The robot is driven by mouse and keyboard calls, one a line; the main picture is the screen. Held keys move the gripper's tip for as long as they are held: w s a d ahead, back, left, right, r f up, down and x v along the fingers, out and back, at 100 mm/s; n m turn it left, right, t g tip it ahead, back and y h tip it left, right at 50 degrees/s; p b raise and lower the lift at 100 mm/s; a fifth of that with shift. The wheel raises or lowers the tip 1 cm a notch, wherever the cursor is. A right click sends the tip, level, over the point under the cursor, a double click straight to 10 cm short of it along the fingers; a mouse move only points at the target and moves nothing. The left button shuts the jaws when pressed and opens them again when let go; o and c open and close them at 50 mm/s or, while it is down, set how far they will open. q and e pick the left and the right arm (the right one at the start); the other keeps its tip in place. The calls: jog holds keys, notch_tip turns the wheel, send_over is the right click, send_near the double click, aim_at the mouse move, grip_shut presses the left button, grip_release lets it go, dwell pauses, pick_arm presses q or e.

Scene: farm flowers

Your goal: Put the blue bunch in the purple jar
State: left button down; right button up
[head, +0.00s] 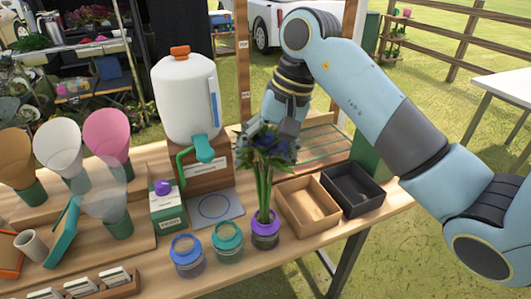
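The blue bunch (264,150) has dark blue flowers, green leaves and long green stems. It stands almost upright, with its stem ends in the mouth of the purple jar (265,231), a glass jar with a purple rim near the table's front edge. My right gripper (287,127) is at the top of the bunch, against or just behind the flowers. Its fingertips are partly hidden by the flowers, so I cannot tell whether it holds the bunch. My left gripper is out of view.
A blue-rimmed jar (187,256) and a teal-rimmed jar (228,240) stand left of the purple jar. A wooden tray (309,207) and a black tray (353,189) lie to its right. A white dispenser (186,98) stands behind. Paper cones (105,135) crowd the left side.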

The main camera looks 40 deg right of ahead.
aim_at(272, 136)
jog(key=shift+o, duration=0.8)
jog(key=shift+r, duration=0.2)
jog(key=b+v, duration=0.1)
jog(key=v, duration=0.3)
jog(key=shift+d+r, duration=0.1)
jog(key=shift+r, duration=0.05)
jog(key=p+v, duration=0.4)
jog(key=v, duration=0.3)
jog(key=shift+r+p, duration=0.3)
jog(key=shift+s, duration=0.1)
